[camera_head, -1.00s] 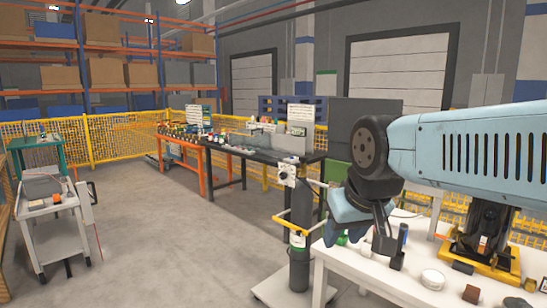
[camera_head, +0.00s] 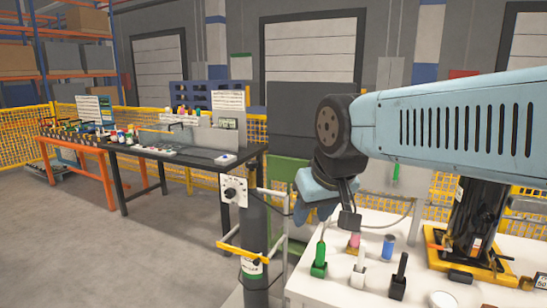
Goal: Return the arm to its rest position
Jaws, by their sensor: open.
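My light-blue arm (camera_head: 450,125) reaches in from the right edge, roughly level, to a dark round joint (camera_head: 335,122). From there the wrist bends downward. My gripper (camera_head: 325,210) hangs below that joint, with a light-blue body and a dark finger. It is open, and I see nothing held between its jaws. In the picture it lies over the left back part of a white table (camera_head: 320,283). I cannot tell how high above the table it is. Part of the far side of the gripper is hidden.
The white table carries a green-handled tool (camera_head: 319,260), a blue can (camera_head: 388,247), a black upright piece (camera_head: 399,277) and a black device on a yellow base (camera_head: 470,262). A gas cylinder (camera_head: 253,240) stands just left. Workbenches (camera_head: 130,160) stand farther back. Floor at left is clear.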

